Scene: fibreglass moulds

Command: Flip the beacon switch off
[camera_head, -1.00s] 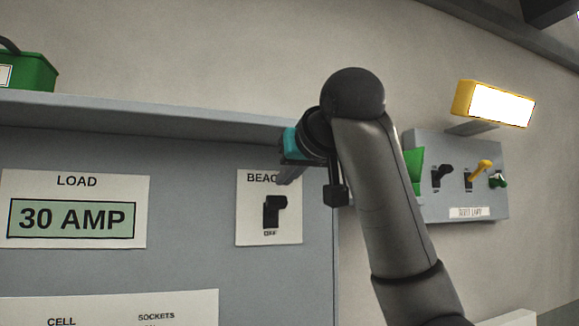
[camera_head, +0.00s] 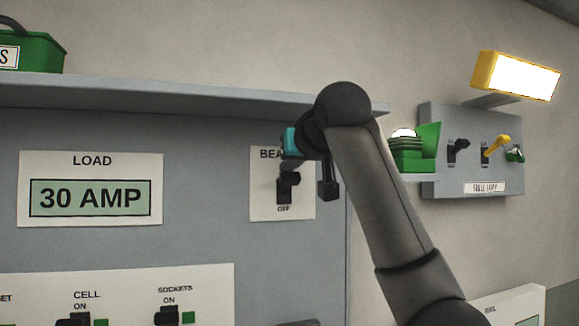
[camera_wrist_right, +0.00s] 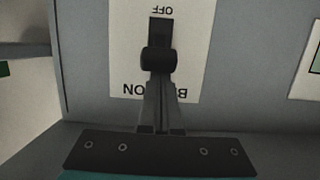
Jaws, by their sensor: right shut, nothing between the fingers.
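The beacon switch (camera_head: 285,190) is a black toggle on a white plate (camera_head: 259,205) with OFF printed below it. Its knob sits at the upper end of the slot, away from OFF. In the right wrist view the plate is upside down, and the black knob (camera_wrist_right: 158,60) is right at the fingertips. My right gripper (camera_head: 290,166) is shut and empty, just above the knob; I cannot tell whether it touches. Its fingers also show in the wrist view (camera_wrist_right: 160,88). Part of the BEACON label is hidden behind it. My left gripper is not in view.
A LOAD display (camera_head: 90,198) reads 30 AMP at left. CELL (camera_head: 80,318) and SOCKETS (camera_head: 168,316) switches are below. A ledge (camera_head: 180,97) runs above the panel. At right are a lit yellow lamp (camera_head: 515,76), a wall box with switches (camera_head: 470,165) and a green item (camera_head: 415,152).

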